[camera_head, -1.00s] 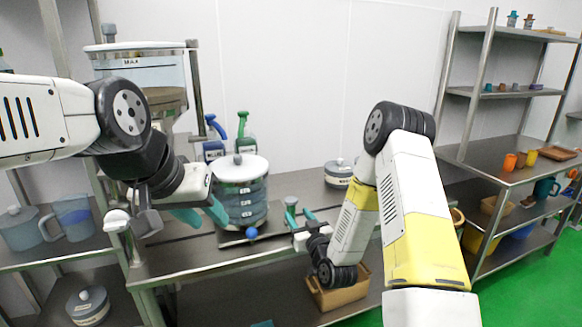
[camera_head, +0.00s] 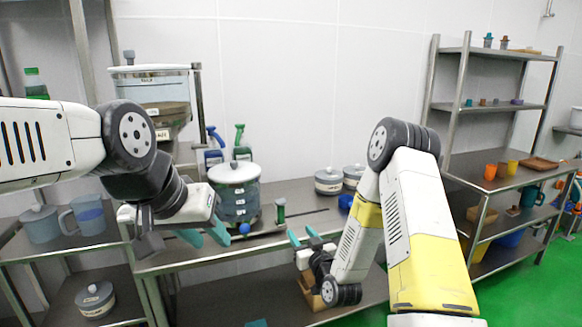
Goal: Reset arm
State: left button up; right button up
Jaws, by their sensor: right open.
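My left gripper (camera_head: 205,236) is at the left centre, in front of the bench edge and below the lidded jar. Its two teal fingers are apart with nothing seen between them. My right gripper (camera_head: 303,235) is at the front edge of the bench, right of the jar. Its teal fingers are apart and empty. Both my arms are bent at the elbow and reach forward.
The bench (camera_head: 300,194) carries a white-lidded jar (camera_head: 238,202), a small green-topped item (camera_head: 281,211), spray bottles (camera_head: 242,146) and grey-lidded tubs (camera_head: 328,181). A large dispenser (camera_head: 150,84) stands behind. Shelves (camera_head: 474,152) stand at right; green floor lies in front.

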jog(key=s+d+r+g+h, duration=0.1)
jog(key=s+d+r+g, duration=0.15)
jog(key=r, duration=0.25)
jog(key=s+d+r+m+g+h, duration=0.1)
jog(key=s+d+r, duration=0.2)
jog(key=r, duration=0.3)
jog(key=s+d+r+g+h, duration=0.1)
jog(key=s+d+r+g, duration=0.1)
jog(key=r, duration=0.3)
jog(key=s+d+r+m+g, duration=0.1)
jog(key=s+r+g, duration=0.1)
jog(key=s, duration=1)
jog(key=s+d+r+m+g, duration=0.1)
jog(key=s+d+r+g, duration=0.1)
jog(key=s, duration=0.9)
jog(key=shift+s+d+r+g+h, duration=0.2)
jog(key=shift+s+r+g+h, duration=0.2)
jog(key=shift+r+g, duration=0.2)
